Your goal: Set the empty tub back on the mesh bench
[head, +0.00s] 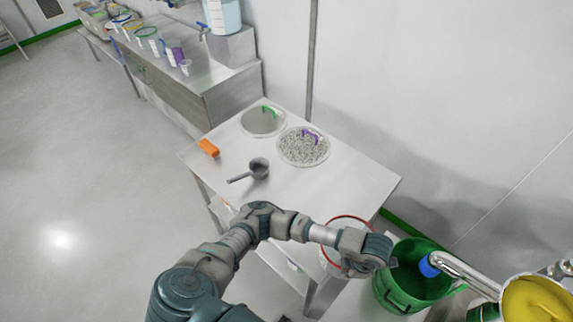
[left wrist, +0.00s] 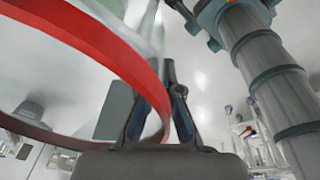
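A clear tub with a red rim (head: 326,232) shows in the head view at the right front edge of the steel bench (head: 335,185). My left gripper (head: 378,250) is at its right side. In the left wrist view the red rim (left wrist: 105,45) fills the left and runs in between the fingers of my left gripper (left wrist: 170,85), which look closed on it. The tub's lower part is largely hidden by my arm, and I cannot tell if it touches the bench. My right gripper is in neither view.
A green bin (head: 400,293) stands right, beside a chrome pipe (head: 465,269).

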